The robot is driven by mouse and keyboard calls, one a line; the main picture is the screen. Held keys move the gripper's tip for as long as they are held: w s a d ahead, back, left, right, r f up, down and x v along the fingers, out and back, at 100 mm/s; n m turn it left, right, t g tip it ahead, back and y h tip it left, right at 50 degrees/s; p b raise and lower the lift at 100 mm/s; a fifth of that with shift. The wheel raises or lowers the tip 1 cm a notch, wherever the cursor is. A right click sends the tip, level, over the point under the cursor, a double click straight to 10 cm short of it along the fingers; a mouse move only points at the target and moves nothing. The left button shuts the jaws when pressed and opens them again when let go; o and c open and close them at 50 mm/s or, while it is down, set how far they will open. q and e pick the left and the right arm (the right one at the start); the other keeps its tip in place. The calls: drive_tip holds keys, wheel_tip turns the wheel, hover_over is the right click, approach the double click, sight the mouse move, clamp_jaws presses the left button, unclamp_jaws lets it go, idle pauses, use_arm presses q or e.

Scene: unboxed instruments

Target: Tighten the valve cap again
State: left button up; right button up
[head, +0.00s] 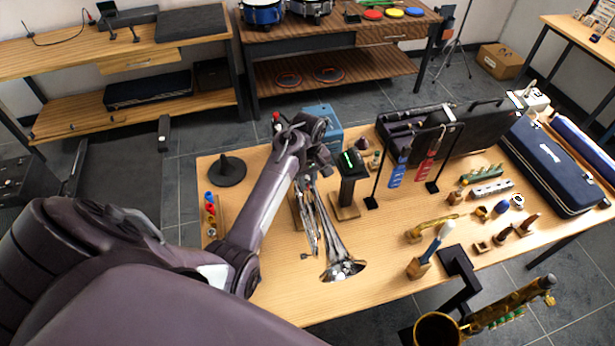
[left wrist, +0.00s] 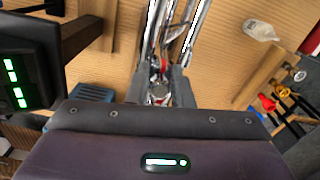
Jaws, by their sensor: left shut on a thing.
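A silver trumpet (head: 318,230) stands on the wooden table, its bell (head: 343,270) toward the near edge. Its bright tubes (left wrist: 178,28) run up the left wrist view. My left gripper (head: 318,160) is at the trumpet's far end, and my forearm passes just left of the instrument. In the left wrist view, the gripper's fingers (left wrist: 160,88) are shut on a small round silver piece (left wrist: 160,91), which looks like the valve cap. A bit of red shows just beyond it. The cap's seating and thread are hidden by the fingers. My right gripper is not in view.
A black device with a green display (head: 349,165) stands close right of the gripper. A blue box (head: 322,124) is behind. A black round stand (head: 227,170) and colored bottles (head: 210,208) are at left. Brass parts and a brush (head: 438,243) fill the right.

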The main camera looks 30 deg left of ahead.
use_arm(q)
drive_tip(key=shift+m+p, duration=0.6)
drive_tip(key=shift+m, duration=1.5)
drive_tip(key=m, duration=0.4)
drive_tip(key=shift+m, duration=0.3)
drive_tip(key=o, duration=0.6)
